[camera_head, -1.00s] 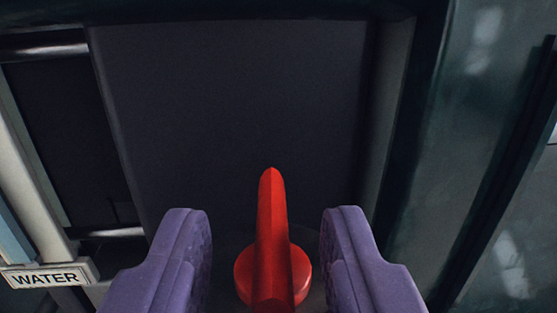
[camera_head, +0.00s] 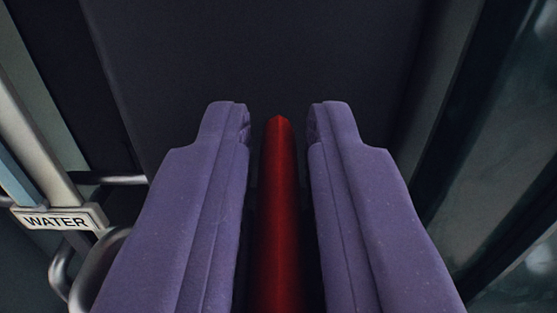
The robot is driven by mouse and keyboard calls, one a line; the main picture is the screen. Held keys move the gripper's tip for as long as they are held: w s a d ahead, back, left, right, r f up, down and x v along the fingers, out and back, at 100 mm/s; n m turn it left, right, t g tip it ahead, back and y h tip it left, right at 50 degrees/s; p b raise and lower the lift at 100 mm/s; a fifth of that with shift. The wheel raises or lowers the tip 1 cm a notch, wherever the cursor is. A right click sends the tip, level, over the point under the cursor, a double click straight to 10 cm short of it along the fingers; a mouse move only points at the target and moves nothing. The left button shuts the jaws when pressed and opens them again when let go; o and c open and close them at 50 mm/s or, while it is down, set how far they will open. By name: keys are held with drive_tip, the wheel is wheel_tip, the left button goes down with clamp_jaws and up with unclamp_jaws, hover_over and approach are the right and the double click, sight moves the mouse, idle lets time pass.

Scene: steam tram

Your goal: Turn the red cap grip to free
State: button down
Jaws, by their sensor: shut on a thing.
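The red cap grip (camera_head: 280,210) is a narrow upright red bar in the middle of the camera view, its pointed far end showing between the fingers. My gripper (camera_head: 280,118) has its two purple fingers on either side of the grip and is shut on it. The grip's round red base is hidden by the fingers in this view. No mark for the free position can be seen.
A dark flat panel (camera_head: 260,60) lies beyond the grip. At left are a pale pipe (camera_head: 35,140), a WATER plate (camera_head: 55,220) and a curved metal pipe (camera_head: 95,265). A dark glossy surface (camera_head: 505,150) stands at right.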

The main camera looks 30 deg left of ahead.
drive_tip(key=shift+n+g+y, duration=0.3)
drive_tip(key=shift+y, duration=0.1)
drive_tip(key=c, duration=1.1)
unclamp_jaws()
drive_tip(key=shift+c, duration=0.2)
drive_tip(key=b+v, duration=0.2)
drive_tip(key=v, duration=0.6)
drive_tip(key=shift+w+r, duration=0.1)
